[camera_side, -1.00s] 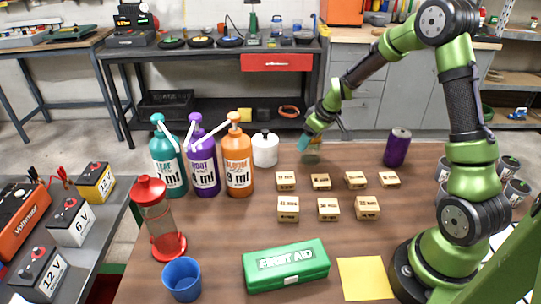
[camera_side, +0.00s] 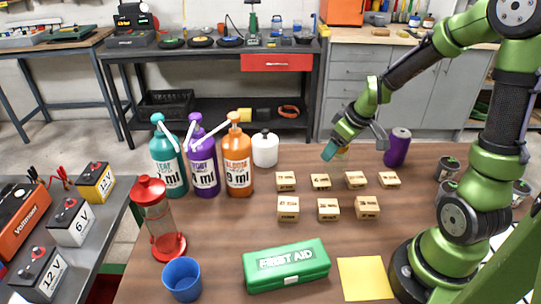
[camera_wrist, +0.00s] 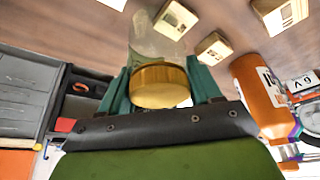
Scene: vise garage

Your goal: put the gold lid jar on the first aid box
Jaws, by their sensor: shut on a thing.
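The gold lid jar (camera_wrist: 158,88) shows in the wrist view, with its gold lid between my gripper's teal fingers and its clear glass body beyond. My gripper (camera_wrist: 160,88) is shut on it at the lid. In the side view, my gripper (camera_side: 332,150) is over the far part of the table, behind the wooden blocks, and mostly hides the jar (camera_side: 343,153). The green first aid box (camera_side: 286,266) lies closed at the table's near edge, well in front of my gripper, with a clear top.
Several labelled wooden blocks (camera_side: 328,209) stand in two rows between my gripper and the box. A purple can (camera_side: 397,148) is right of my gripper. A yellow sheet (camera_side: 365,278) lies beside the box.

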